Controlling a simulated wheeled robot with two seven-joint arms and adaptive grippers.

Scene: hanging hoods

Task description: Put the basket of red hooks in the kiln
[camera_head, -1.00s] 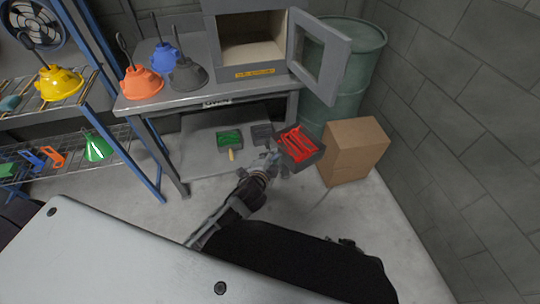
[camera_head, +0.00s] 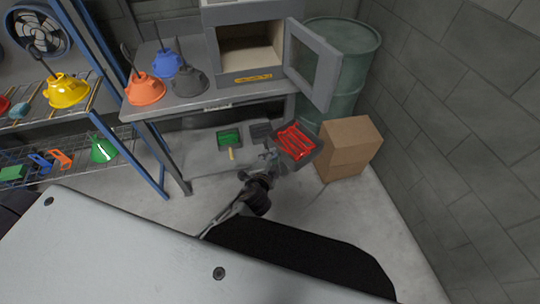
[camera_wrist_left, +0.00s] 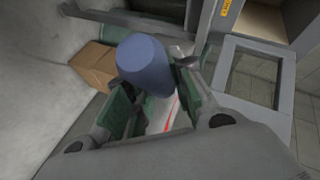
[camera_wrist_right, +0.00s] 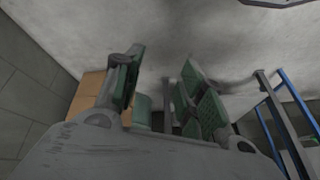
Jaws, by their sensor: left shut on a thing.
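The basket (camera_head: 316,154) is a dark open tray with red hooks (camera_head: 295,141) in it. My left gripper (camera_head: 272,156) is shut on it at its left side, and the basket is tilted in the head view. In the left wrist view a blue-grey rounded part (camera_wrist_left: 142,62) sits at the left fingers, with a bit of red behind. The kiln (camera_head: 250,12) is a grey box on the bench, its door (camera_head: 313,62) swung open to the right and its chamber looking empty. My right gripper (camera_wrist_right: 160,90) is open and empty in its wrist view; the head view does not show it.
A cardboard box (camera_head: 348,148) stands right of the basket, before a green drum (camera_head: 350,55). Orange (camera_head: 146,89), blue (camera_head: 165,64) and dark (camera_head: 190,82) hoods stand on the bench (camera_head: 215,99) left of the kiln. A green-filled tray (camera_head: 229,138) sits below the bench.

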